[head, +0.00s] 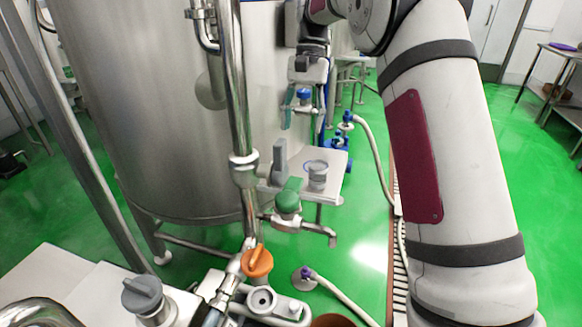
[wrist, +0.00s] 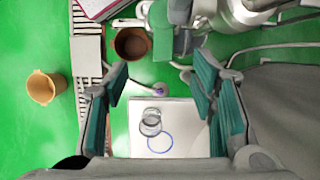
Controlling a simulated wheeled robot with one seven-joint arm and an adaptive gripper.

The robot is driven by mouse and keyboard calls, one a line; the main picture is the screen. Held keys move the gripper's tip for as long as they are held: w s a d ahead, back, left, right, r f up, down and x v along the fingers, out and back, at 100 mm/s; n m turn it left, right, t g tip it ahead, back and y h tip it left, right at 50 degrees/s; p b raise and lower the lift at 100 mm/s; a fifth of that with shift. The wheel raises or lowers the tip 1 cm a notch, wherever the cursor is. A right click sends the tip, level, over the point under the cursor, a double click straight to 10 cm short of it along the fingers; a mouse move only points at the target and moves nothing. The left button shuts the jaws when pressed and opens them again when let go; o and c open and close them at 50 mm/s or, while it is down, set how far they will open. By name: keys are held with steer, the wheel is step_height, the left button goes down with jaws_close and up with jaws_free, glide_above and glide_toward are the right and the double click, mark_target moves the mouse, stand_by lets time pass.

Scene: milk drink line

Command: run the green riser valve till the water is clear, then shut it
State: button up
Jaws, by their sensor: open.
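The green valve (head: 288,200) sits on a short steel branch off the riser pipe (head: 238,110), with its spout (head: 326,232) pointing down to the right. Its green handle (wrist: 162,45) also shows at the top of the wrist view. No water shows at the spout; I cannot tell the valve's setting. A clear glass (head: 316,172) stands on a small white shelf (head: 335,160), and the glass (wrist: 150,122) shows beside a blue ring in the wrist view. My gripper (head: 305,110) is open and empty above and beyond the valve; its teal fingers (wrist: 161,75) spread over the shelf.
An orange valve (head: 257,262) and a grey valve (head: 142,293) stand close in front. A large steel tank (head: 150,110) fills the left. A hose (head: 335,292), a brown bucket (wrist: 132,43), a tan bucket (wrist: 42,87) and a floor drain (wrist: 88,65) lie around. Green floor is open beyond.

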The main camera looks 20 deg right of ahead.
mark_target(294, 182)
steer(key=x, duration=0.5)
steer(key=w+p+x, duration=0.1)
steer(key=x, duration=0.3)
steer(key=w+x, duration=0.1)
steer(key=x, duration=0.4)
steer(key=shift+s+d+f, duration=0.1)
steer(key=shift+d+f, duration=0.15)
steer(key=shift+f, duration=0.4)
steer(key=shift+c, duration=0.6)
jaws_close()
